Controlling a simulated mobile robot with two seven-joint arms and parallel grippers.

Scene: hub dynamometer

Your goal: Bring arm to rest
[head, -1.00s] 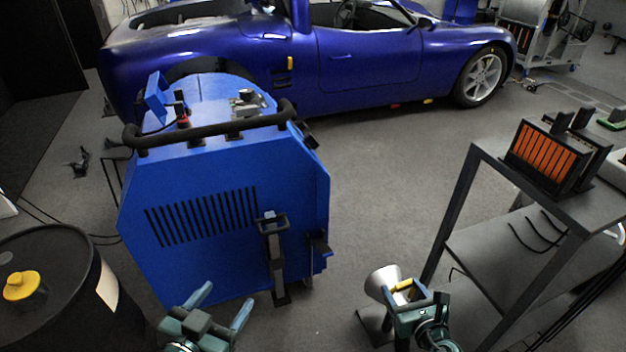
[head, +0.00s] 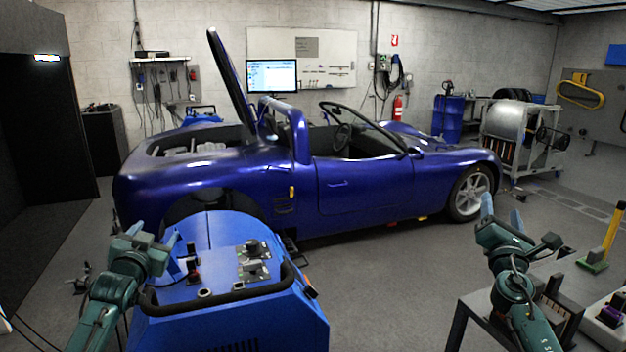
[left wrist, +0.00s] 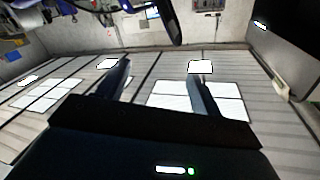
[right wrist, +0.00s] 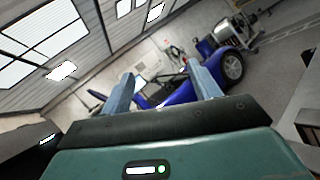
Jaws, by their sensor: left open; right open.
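My left gripper (head: 138,236) is raised at the left of the head view, beside the blue dynamometer cabinet (head: 225,335). In the left wrist view its two fingers (left wrist: 156,88) stand apart with nothing between them. My right gripper (head: 490,212) is raised at the right of the head view, above the bench. In the right wrist view its two fingers (right wrist: 168,88) are spread and empty. Neither gripper touches anything that I can see.
A blue sports car (head: 365,185) stands behind the cabinet, its rear lid up. The cabinet has a black handrail (head: 225,298) and knobs on top. A dark bench (head: 472,308) at lower right holds several items, including a green-based yellow post (head: 608,232). Grey floor (head: 400,275) is clear between cabinet and bench.

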